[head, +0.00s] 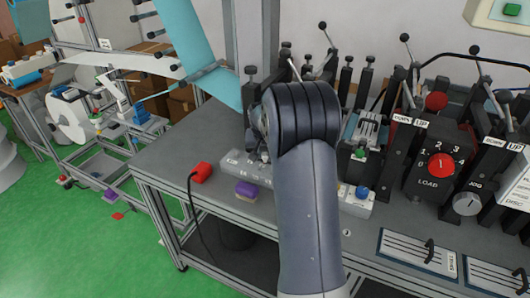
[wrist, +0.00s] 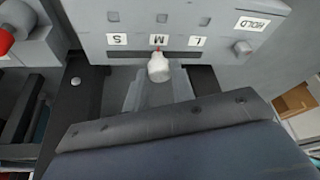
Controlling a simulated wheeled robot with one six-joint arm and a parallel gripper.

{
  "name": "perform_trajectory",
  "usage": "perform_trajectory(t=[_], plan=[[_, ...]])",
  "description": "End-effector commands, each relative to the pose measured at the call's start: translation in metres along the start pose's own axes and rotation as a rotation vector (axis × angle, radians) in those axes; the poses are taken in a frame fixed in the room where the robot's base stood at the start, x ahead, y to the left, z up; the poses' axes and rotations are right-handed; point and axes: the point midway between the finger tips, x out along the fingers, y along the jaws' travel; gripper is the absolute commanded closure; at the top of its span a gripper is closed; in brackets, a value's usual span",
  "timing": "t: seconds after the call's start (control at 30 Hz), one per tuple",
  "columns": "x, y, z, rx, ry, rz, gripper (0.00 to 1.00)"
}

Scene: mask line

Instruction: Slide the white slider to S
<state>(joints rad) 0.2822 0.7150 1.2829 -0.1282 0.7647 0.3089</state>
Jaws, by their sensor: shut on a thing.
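The white slider (wrist: 158,68) is a small white knob on the front of a grey panel (wrist: 230,60) in the wrist view. It stands below the middle label M, with a red pointer just above it. In the head view my arm covers the gripper and the slider.
In the wrist view, a HOLD label (wrist: 253,23) and a grey button (wrist: 242,48) are right of the slots, and a red knob (wrist: 6,40) is far left. In the head view, levers and a LOAD dial (head: 440,165) crowd the bench right of my arm.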

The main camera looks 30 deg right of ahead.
Motion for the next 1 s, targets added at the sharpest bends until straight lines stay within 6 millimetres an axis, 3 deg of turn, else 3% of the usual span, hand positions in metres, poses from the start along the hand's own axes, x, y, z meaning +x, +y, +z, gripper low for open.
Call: perform_trajectory(t=[0.17, 0.47, 0.73, 1.0], plan=[[0.0, 0.0, 0.0, 0.0, 0.0, 0.0, 0.99], [0.0, 0.002, 0.001, 0.0, 0.0, 0.0, 1.0], [-0.006, 0.041, 0.015, 0.004, 0.001, 0.001, 1.0], [-0.007, 0.047, 0.018, 0.0, -0.001, 0.002, 1.0]])
